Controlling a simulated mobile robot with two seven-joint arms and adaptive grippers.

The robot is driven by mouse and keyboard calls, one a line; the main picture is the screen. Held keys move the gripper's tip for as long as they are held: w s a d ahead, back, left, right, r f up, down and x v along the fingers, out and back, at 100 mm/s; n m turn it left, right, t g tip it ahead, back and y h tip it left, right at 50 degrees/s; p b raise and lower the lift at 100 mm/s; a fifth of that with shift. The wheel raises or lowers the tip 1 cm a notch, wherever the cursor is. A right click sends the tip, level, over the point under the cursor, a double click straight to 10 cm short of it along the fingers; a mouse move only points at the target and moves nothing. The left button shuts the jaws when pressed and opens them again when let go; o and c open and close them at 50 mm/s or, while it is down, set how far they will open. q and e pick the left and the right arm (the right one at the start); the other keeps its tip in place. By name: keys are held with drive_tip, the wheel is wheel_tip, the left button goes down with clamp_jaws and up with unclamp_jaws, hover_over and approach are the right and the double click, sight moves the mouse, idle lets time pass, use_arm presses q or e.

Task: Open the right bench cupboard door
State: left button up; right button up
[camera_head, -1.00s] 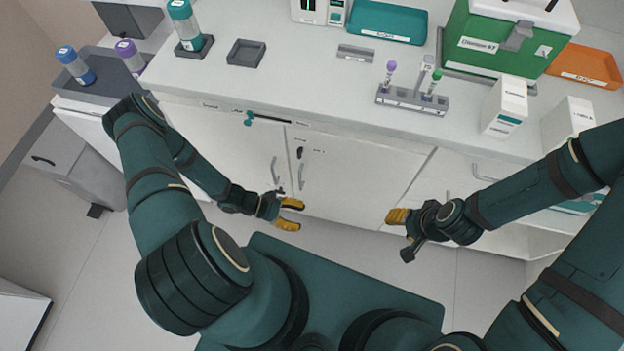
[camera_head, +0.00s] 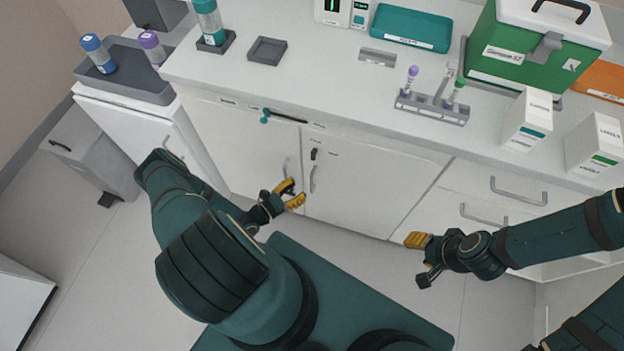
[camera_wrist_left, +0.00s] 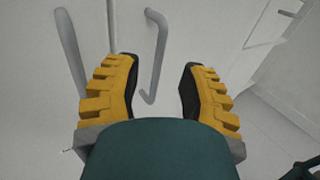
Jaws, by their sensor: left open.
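The right bench cupboard door (camera_head: 370,185) is white and looks shut, flush with the door to its left. Its grey bar handle (camera_head: 313,179) stands upright near its left edge. In the left wrist view this handle (camera_wrist_left: 156,55) shows between and beyond my open fingers, with no visible contact. My left gripper (camera_head: 291,195) is open and empty, just below the two door handles. It also fills the lower left wrist view (camera_wrist_left: 160,92). My right gripper (camera_head: 417,240) hangs before the bench, off to the right; its finger gap cannot be made out.
The left door's handle (camera_wrist_left: 69,50) is close beside the left finger. A black latch-like part (camera_head: 314,153) sits above the right handle. The bench top (camera_head: 320,95) carries a tube rack (camera_head: 432,107), a green box (camera_head: 520,60) and white cartons. Floor before the doors is clear.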

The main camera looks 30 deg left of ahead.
use_arm(q)
drive_tip(key=x, duration=0.6)
drive_tip(key=shift+w+d, duration=0.1)
drive_tip(key=shift+w, duration=0.2)
clamp_jaws()
